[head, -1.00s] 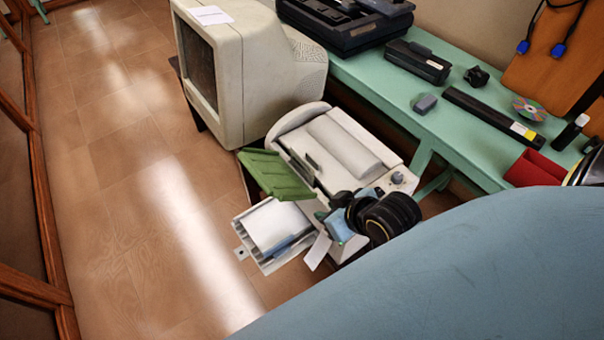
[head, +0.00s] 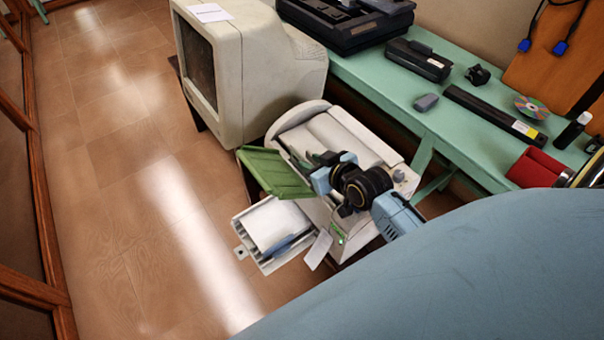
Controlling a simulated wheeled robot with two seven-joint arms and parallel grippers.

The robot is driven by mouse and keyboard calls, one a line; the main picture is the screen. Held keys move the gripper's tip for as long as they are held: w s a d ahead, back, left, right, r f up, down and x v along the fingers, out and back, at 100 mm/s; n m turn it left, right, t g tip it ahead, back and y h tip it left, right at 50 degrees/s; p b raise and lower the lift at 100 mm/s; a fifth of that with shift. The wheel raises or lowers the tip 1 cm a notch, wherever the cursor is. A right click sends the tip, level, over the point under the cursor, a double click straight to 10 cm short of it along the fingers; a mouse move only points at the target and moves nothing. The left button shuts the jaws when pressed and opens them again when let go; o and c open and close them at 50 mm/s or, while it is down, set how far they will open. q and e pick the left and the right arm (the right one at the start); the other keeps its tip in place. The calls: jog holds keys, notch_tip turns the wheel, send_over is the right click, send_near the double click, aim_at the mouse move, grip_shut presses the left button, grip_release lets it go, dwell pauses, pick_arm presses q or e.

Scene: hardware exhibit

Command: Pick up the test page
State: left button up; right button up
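A beige printer (head: 357,135) stands below the green bench, with a green flap (head: 272,172) open at its left side. White paper (head: 272,224) lies in the pulled-out tray (head: 268,262) at its front. A small white slip (head: 318,250) hangs beside the tray. I cannot tell which sheet is the test page; none is marked clearly. My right gripper (head: 314,160) is over the printer's top, near the flap, pointing left. Its fingers are small and dark, so I cannot tell whether they are open. My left gripper is not in view.
A bulky monitor (head: 255,70) with a white sheet (head: 210,12) on top stands behind the printer. The green bench (head: 400,105) holds black devices, a disc (head: 531,107) and a red box (head: 535,168). The floor at left is clear.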

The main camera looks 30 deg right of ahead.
aim_at(305, 159)
jog(key=b+x, duration=0.1)
jog(key=x, duration=0.4)
jog(key=shift+w, duration=0.15)
grip_shut()
